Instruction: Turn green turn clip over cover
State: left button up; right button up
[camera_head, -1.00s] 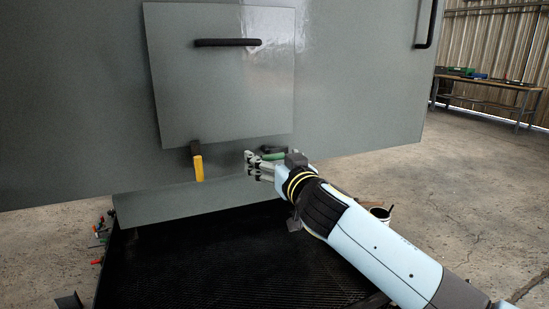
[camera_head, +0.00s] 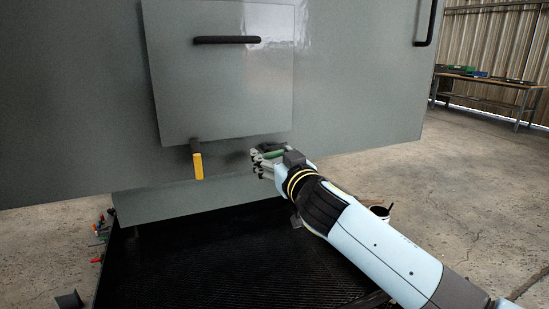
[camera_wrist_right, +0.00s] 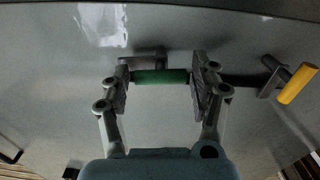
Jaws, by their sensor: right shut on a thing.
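The cover (camera_head: 225,95) is a grey square panel with a black bar handle (camera_head: 227,40), lying against the large grey enclosure wall. My right gripper (camera_head: 262,160) is just below the cover's lower right corner. It is shut on the green turn clip (camera_wrist_right: 160,76), whose green grip lies crosswise between the two fingers in the right wrist view. In the head view the fingers and wrist hide most of this clip. A yellow turn clip (camera_head: 198,166) hangs down below the cover's lower edge, left of my right gripper. My left gripper is not in view.
A black mesh platform (camera_head: 200,270) lies below the enclosure. Another black handle (camera_head: 426,25) is at the wall's upper right. Small coloured tools (camera_head: 99,235) lie on the floor at left. A workbench (camera_head: 490,82) stands far right. Open concrete floor lies at right.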

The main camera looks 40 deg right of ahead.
jog(key=n, duration=0.7)
jog(key=shift+n, duration=0.4)
jog(key=n+p, duration=0.1)
jog(key=n, duration=0.4)
jog(key=shift+p, duration=0.3)
jog(key=shift+n+p, duration=0.35)
jog(key=shift+n, duration=1.65)
jog(key=o, duration=1.2)
jog(key=shift+s+a, duration=0.1)
